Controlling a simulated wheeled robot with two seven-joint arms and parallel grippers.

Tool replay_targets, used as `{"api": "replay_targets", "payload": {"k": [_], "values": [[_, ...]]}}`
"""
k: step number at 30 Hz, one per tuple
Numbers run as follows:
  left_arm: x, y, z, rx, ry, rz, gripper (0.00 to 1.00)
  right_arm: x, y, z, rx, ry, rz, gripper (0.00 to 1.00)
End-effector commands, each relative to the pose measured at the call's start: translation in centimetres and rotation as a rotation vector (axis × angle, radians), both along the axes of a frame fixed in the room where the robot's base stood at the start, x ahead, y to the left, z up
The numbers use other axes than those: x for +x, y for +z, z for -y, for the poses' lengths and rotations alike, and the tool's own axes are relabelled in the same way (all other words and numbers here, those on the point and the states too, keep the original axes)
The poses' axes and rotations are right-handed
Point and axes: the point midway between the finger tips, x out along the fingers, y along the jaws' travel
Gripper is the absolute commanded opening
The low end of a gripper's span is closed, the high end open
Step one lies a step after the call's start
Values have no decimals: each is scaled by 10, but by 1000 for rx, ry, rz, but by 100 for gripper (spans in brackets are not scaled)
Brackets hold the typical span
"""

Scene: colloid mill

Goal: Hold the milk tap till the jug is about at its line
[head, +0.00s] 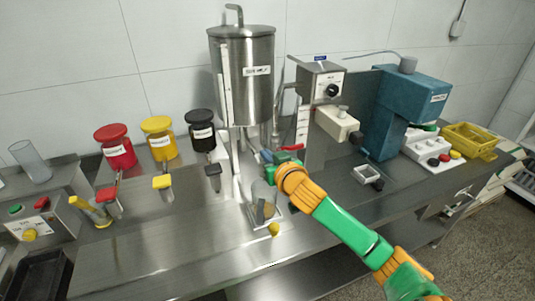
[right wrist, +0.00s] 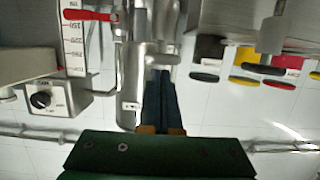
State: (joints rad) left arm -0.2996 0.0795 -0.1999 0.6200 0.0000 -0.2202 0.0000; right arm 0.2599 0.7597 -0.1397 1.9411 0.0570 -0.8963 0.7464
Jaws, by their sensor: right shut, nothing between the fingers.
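The steel tank (head: 244,85) stands at the back centre, with a label on its front. A clear jug (head: 259,190) stands below it on the steel counter, partly hidden by my right gripper and arm; its fill level and line cannot be made out. My right gripper (head: 268,156) is shut and empty, just above the jug and under the tank. In the right wrist view its dark fingers (right wrist: 163,97) are together beside a steel fitting with a short side stub (right wrist: 160,59). Whether they touch it cannot be told. My left gripper is not in view.
Red (head: 117,150), yellow (head: 158,140) and black (head: 201,132) dispensers stand left of the tank. A red lever (head: 292,147) and a blue machine (head: 405,105) are to the right. A yellow basket (head: 470,140) is at far right. The front counter is mostly clear.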

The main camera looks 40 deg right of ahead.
Motion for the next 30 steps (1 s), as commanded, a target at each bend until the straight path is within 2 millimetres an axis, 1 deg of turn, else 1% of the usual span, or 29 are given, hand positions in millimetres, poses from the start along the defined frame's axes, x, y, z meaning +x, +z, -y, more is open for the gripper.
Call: {"api": "replay_targets", "payload": {"k": [8,13,30], "values": [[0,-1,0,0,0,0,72,0,-2,0,1,0,-1,0],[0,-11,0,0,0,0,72,0,-21,0,4,-2,-2,0],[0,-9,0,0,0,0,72,0,-19,0,3,-1,-3,0]]}}
